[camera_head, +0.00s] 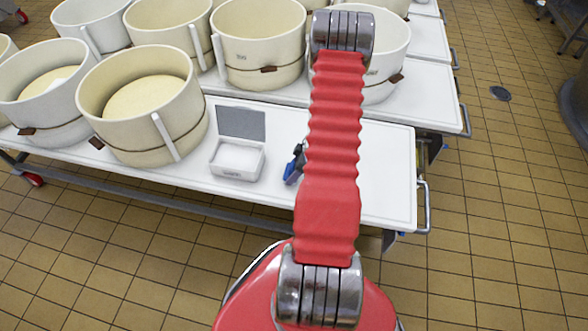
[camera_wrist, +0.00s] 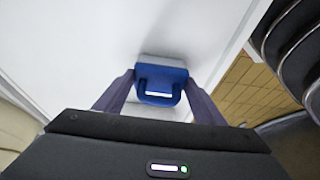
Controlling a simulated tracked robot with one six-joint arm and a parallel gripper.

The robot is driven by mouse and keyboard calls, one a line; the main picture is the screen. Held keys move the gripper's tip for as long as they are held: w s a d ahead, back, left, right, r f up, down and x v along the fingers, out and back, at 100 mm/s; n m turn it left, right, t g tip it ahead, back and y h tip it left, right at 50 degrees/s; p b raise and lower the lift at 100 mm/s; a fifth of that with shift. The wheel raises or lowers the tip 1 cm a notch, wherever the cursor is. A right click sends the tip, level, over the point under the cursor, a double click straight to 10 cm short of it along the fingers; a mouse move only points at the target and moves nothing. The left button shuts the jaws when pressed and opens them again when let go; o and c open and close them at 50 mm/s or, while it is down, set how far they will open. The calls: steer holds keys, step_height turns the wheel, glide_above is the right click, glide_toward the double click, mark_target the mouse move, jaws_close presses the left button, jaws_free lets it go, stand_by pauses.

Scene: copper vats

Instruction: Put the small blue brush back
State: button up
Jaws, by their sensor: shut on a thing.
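The small blue brush (camera_wrist: 160,80) is between the two fingers of my gripper (camera_wrist: 158,92) in the wrist view, and the gripper is shut on it. A pale grey part shows at its far side. In the head view a bit of the blue brush (camera_head: 292,170) shows beside my red arm, over the white table top (camera_head: 385,190). My arm hides most of the gripper there. I cannot tell whether the brush touches the table.
An open white box (camera_head: 238,160) with a raised grey lid stands on the table, left of my gripper. Several cream round moulds, one nearest (camera_head: 150,115), stand at the left and back. The table's right front part is clear. A metal handle (camera_head: 423,205) sticks out at its right end.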

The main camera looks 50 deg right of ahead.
steer(key=shift+f, duration=0.3)
steer(key=o, duration=1.3)
steer(key=shift+c, duration=0.2)
steer(key=shift+r, duration=0.1)
steer(key=v, duration=1.3)
steer(key=shift+r, duration=0.25)
steer(key=shift+s+d, duration=0.1)
steer(key=shift+s, duration=0.05)
